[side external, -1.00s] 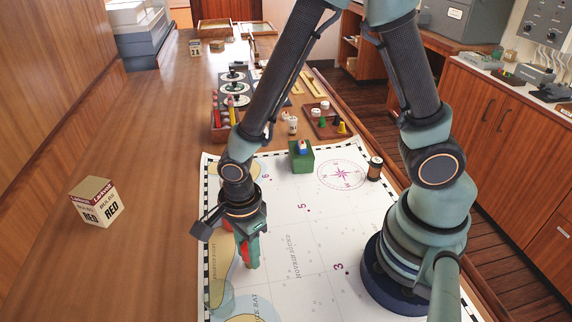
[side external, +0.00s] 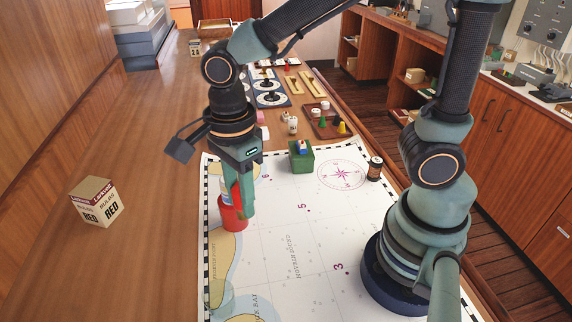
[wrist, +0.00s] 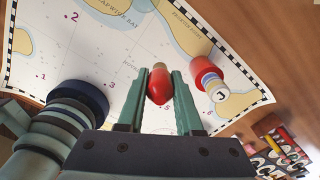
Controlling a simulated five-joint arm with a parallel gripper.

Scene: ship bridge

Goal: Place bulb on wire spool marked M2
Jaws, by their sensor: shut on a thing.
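My gripper (side external: 243,207) points down over the left part of the chart. In the wrist view, my gripper (wrist: 160,74) is shut on a red bulb (wrist: 160,90) with a brass-coloured base. A white and blue spool-like thing (wrist: 210,82) on a red base (wrist: 204,66) stands right of the fingers. Its pale top bears a dark mark like a "J"; I cannot read M2. In the side view, the red base (side external: 231,222) is beside and partly behind my fingers. A green block (side external: 301,162) with a blue and white piece on top stands to the right.
The white chart (side external: 300,240) covers the table's front. A box marked RED (side external: 98,202) stands left. A dark jar (side external: 375,168) stands at the chart's right edge. A tray of small pieces (side external: 328,123) and dark boards (side external: 268,92) lie behind.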

